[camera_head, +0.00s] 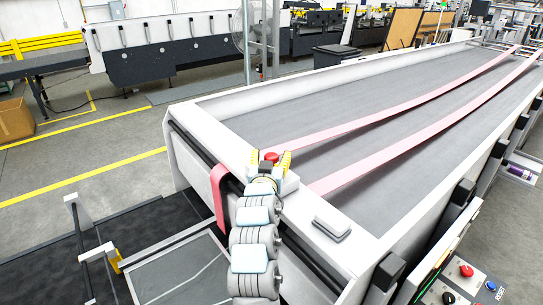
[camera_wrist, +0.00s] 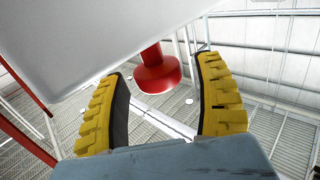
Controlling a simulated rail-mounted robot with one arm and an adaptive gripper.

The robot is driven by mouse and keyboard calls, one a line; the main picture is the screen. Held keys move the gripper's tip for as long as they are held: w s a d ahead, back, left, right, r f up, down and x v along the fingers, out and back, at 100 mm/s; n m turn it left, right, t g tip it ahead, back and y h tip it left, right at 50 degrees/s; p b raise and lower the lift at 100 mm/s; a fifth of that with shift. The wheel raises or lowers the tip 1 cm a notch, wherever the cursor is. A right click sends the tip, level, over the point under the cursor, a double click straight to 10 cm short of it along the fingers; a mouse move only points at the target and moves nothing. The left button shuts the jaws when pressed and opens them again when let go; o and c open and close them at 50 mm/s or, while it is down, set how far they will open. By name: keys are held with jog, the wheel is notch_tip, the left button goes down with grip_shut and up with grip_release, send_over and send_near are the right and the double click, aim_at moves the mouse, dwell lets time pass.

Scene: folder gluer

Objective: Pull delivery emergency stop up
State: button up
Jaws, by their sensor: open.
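My gripper (camera_head: 270,163) is at this box, with one yellow finger on each side of the red button. In the wrist view the red button (camera_wrist: 156,76) hangs from a pale housing (camera_wrist: 100,40) on a red stem. The ribbed yellow fingers of my gripper (camera_wrist: 163,72) are open, with the button between their tips. Gaps show on both sides, so the fingers look apart from it.
Pink belts (camera_head: 400,115) run along the grey conveyor bed (camera_head: 330,105). A grey block (camera_head: 331,229) sits on the white frame to the right of my arm. A control panel (camera_head: 478,262) with red and coloured buttons is at lower right. Open floor (camera_head: 90,165) lies at left.

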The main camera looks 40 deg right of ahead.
jog(key=v, duration=1.1)
jog(key=shift+s+a, duration=0.25)
jog(key=shift+r, duration=0.1)
